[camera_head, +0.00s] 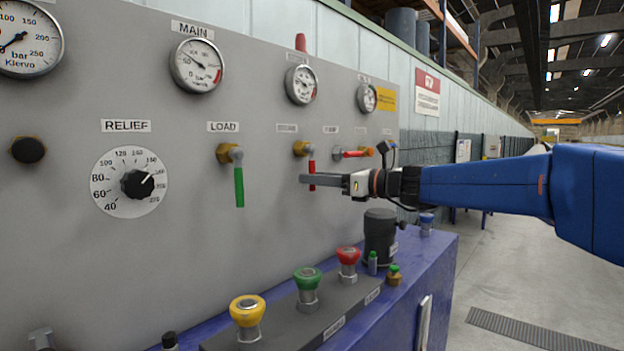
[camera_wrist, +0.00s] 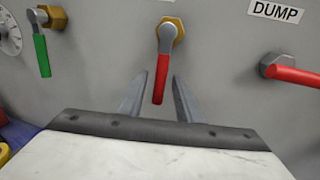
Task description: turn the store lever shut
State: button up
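A red-handled lever (camera_head: 312,167) on a brass valve sits between the LOAD lever and the DUMP lever on the grey panel. Its label is too blurred to read in the head view; by its place I take it as the store lever. In the wrist view the red handle (camera_wrist: 159,80) hangs straight down. My gripper (camera_head: 306,179) reaches in from the right at the handle's lower part. In the wrist view its two fingers (camera_wrist: 158,92) are open, one on each side of the handle's lower end, with gaps showing on both sides.
The green LOAD lever (camera_head: 239,186) hangs down at left. Below are yellow, green and red knobs (camera_head: 307,280) and a dark cylinder (camera_head: 380,238) on a blue bench. Gauges (camera_head: 301,85) sit above.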

jog(key=shift+w+a, duration=0.3)
jog(key=shift+a, duration=0.25)
grip_shut()
jog(key=shift+w, duration=0.1)
jog(key=shift+w+d+r+n+t+h, duration=0.25)
jog(key=shift+w+d+r+n+h, duration=0.6)
jog(key=shift+n, duration=1.8)
jog(key=shift+w+d+r+n+t+h, duration=0.35)
jog(key=shift+w+d+r+n, duration=0.45)
jog(key=shift+r+n, duration=1.3)
jog(key=shift+w+d+r+n+t+h, duration=0.2)
jog(key=shift+w+d+r+n+h, duration=0.65)
jog(key=shift+n, duration=2.3)
jog(key=shift+w+a+f+y, duration=0.2)
jog(key=shift+a+y, duration=0.05)
jog(key=shift+a, duration=0.05)
